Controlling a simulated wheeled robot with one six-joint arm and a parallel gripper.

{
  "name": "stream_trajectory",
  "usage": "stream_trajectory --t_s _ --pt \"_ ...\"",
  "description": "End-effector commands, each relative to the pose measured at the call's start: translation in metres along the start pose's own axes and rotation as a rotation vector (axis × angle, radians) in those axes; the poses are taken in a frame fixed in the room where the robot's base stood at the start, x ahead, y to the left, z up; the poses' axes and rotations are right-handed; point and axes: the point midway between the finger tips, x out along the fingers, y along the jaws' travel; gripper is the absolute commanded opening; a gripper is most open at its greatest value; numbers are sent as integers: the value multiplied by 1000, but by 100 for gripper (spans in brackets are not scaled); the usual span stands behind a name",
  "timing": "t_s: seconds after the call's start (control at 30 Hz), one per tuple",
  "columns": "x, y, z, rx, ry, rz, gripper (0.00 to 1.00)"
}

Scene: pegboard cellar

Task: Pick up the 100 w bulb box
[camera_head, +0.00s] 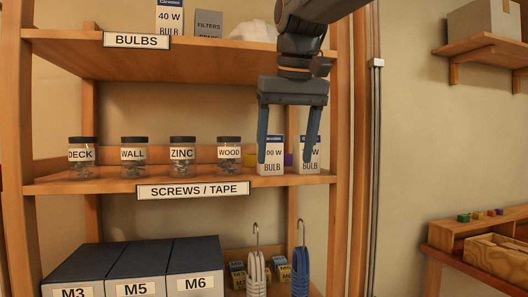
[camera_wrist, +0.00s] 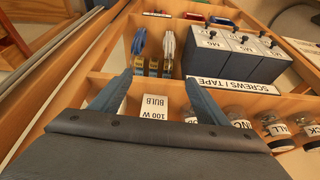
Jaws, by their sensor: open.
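The 100 W bulb box (camera_head: 273,157) is white with a dark top band and stands upright on the middle shelf, right of the jars. My gripper (camera_head: 284,161) is open and empty, its fingers pointing down in front of the shelf. In the head view its left finger covers the box's left edge, and its right finger crosses a second bulb box (camera_head: 313,167), hiding part of that label. In the wrist view the face reading "100 W BULB" (camera_wrist: 153,106) shows between the spread fingers (camera_wrist: 158,77). I cannot tell how far the fingertips are from the box.
Jars, with the WOOD jar (camera_head: 229,152) nearest, stand left of the boxes. The upper shelf (camera_head: 200,55) hangs above, holding a 40 W bulb box (camera_head: 169,18). A shelf post (camera_head: 341,150) stands at right. Grey bins (camera_head: 137,268) and hanging cords (camera_head: 257,274) are below.

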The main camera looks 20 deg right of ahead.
Motion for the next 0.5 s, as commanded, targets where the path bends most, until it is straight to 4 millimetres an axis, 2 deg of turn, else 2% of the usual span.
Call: stream_trajectory --t_s 0.03,0.1,0.5 --pt "-9 0 -2 0 6 0 69" --pt "-13 0 -8 1 8 0 69" --pt "10 -1 -66 -1 8 -1 69"
